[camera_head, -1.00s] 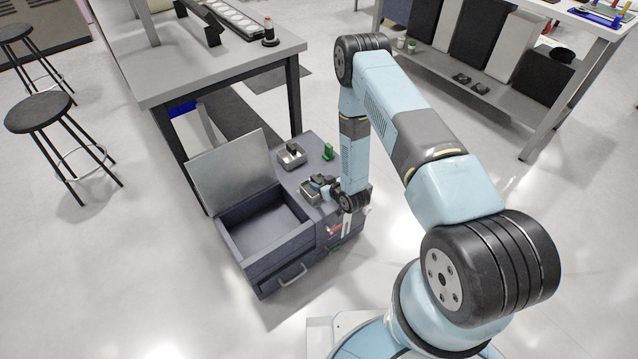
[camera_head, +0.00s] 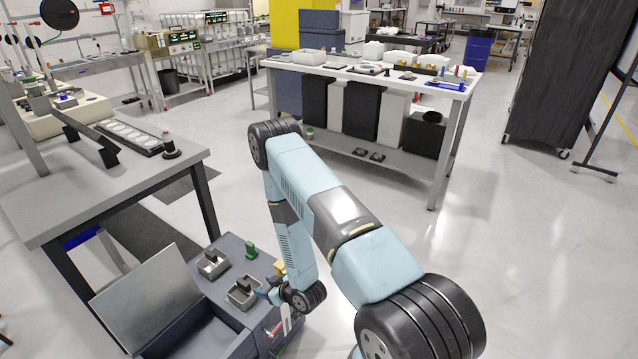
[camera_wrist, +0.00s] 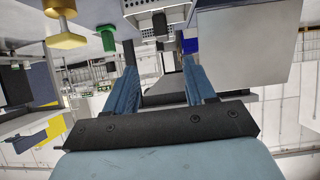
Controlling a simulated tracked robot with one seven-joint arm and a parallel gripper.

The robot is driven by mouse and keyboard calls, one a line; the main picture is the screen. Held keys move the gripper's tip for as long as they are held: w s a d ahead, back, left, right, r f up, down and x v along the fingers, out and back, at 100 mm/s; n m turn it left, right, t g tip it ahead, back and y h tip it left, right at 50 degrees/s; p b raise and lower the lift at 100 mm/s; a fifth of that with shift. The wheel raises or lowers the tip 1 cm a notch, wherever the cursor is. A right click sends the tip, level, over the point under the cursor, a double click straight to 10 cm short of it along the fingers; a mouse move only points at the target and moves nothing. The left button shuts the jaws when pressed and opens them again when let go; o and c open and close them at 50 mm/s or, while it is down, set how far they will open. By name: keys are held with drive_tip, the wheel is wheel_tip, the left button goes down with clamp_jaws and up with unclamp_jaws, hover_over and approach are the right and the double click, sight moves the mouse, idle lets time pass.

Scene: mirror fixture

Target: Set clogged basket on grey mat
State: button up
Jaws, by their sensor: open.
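Two small metal baskets, the rear one (camera_head: 212,268) and the nearer one (camera_head: 242,297), stand on the dark grey cabinet top in the head view. Each has a dark block at it; I cannot tell which is clogged. My gripper (camera_head: 266,293) is just right of the nearer basket, its fingers partly hidden by my arm. In the wrist view my gripper (camera_wrist: 160,70) is open, with two blue fingers apart and nothing visibly held. A perforated metal basket wall (camera_wrist: 143,18) shows beyond the fingertips. I cannot pick out the grey mat with certainty.
The cabinet's raised lid (camera_head: 150,295) stands left of the baskets. A green piece (camera_head: 251,250) is behind them. A grey table (camera_head: 100,185) stands at left, with a dark floor strip (camera_head: 150,235) under it. A white-topped workbench (camera_head: 380,75) is at the back, with clear floor before it.

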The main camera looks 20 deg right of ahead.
drive_tip(key=w+d+r+h, duration=0.1)
drive_tip(key=w+d+r, duration=0.1)
drive_tip(key=w+r, duration=0.5)
drive_tip(key=w+d+r+h, duration=0.2)
drive_tip(key=w+r, duration=0.1)
drive_tip(key=r, duration=0.8)
drive_tip(key=s+d+r+m+g+h, duration=0.1)
drive_tip(key=s+d+r, duration=0.2)
drive_tip(key=r, duration=0.7)
drive_tip(key=s+d+r+m+h, duration=0.1)
drive_tip(key=s+d+r, duration=0.1)
drive_tip(key=r, duration=0.7)
drive_tip(key=s+d+r+m+g+h, duration=0.1)
drive_tip(key=s+d+r+m, duration=0.15)
drive_tip(key=r, duration=0.75)
drive_tip(key=s+r+g, duration=0.1)
drive_tip(key=s+r, duration=0.4)
drive_tip(key=s, duration=0.4)
drive_tip(key=s+d+r+m, duration=0.1)
drive_tip(key=s+r, duration=0.4)
drive_tip(key=s, duration=0.5)
drive_tip(key=s+d+r+m+g, duration=0.1)
drive_tip(key=s+r, duration=0.4)
drive_tip(key=s, duration=0.4)
drive_tip(key=shift+s+d+g+h, duration=0.15)
drive_tip(key=shift+s+g+h, duration=0.05)
drive_tip(key=shift+g+h, duration=0.1)
